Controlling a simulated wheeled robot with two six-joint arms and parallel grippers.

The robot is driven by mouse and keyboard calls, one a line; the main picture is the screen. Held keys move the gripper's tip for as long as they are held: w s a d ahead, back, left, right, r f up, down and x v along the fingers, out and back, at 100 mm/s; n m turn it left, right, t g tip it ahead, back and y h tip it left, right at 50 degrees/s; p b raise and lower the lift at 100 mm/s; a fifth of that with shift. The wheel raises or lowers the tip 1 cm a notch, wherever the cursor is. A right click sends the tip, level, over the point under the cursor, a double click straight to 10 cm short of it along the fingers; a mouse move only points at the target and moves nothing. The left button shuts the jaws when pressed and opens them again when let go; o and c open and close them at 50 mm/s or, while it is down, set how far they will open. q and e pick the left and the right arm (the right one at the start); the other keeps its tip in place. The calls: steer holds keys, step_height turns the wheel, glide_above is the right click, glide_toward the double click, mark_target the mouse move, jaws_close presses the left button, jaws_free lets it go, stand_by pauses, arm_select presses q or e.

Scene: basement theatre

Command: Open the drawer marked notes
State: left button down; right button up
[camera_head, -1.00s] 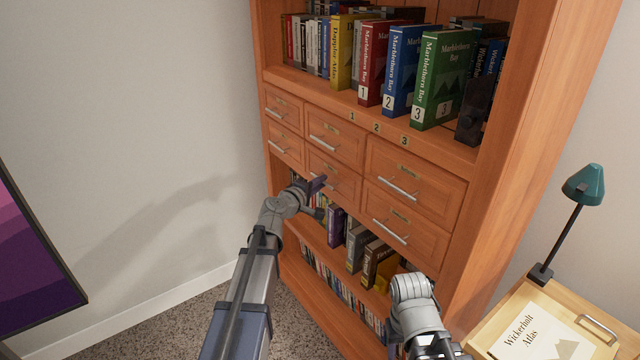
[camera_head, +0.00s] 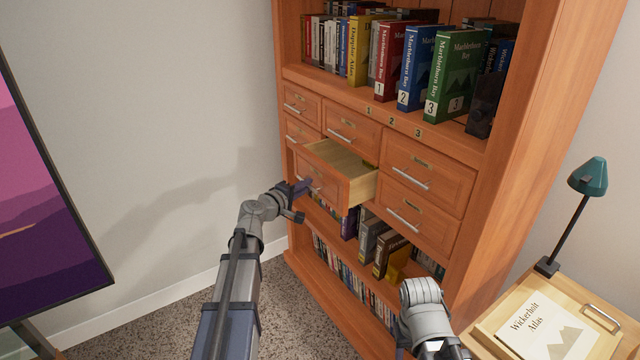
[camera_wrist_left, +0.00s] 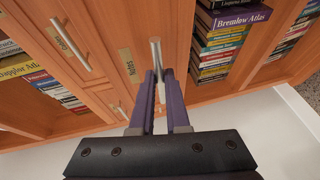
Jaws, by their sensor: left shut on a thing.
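The drawer marked notes (camera_head: 322,180) is the lower middle drawer of the bookcase and stands pulled out. Its bare wooden inside (camera_head: 345,160) shows in the head view and looks empty where visible. In the left wrist view, its label (camera_wrist_left: 128,66) reads "Notes" beside a silver bar handle (camera_wrist_left: 156,55). My left gripper (camera_head: 302,188) is at the front of this drawer. In the left wrist view, its two purple fingers (camera_wrist_left: 162,82) are shut on the handle. My right arm shows at the bottom of the head view, but its gripper jaws cannot be made out.
Closed drawers (camera_head: 425,165) surround the open one. Books (camera_head: 457,75) stand on the shelf above, and more books (camera_head: 372,243) fill the shelves below. A small table (camera_head: 487,345) with a teal lamp (camera_head: 588,178) and a Wickerholt Atlas (camera_head: 545,330) is at right. Carpet is clear at left.

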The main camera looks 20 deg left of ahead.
arm_select(q)
steer(key=s+a, duration=0.3)
steer(key=s, duration=0.2)
steer(key=shift+a, duration=0.4)
steer(key=c, duration=0.9)
jaws_free()
steer(key=p+v, duration=0.1)
steer(key=v, duration=0.6)
steer(key=shift+s+a+r, duration=0.1)
steer(key=shift+s, duration=0.25)
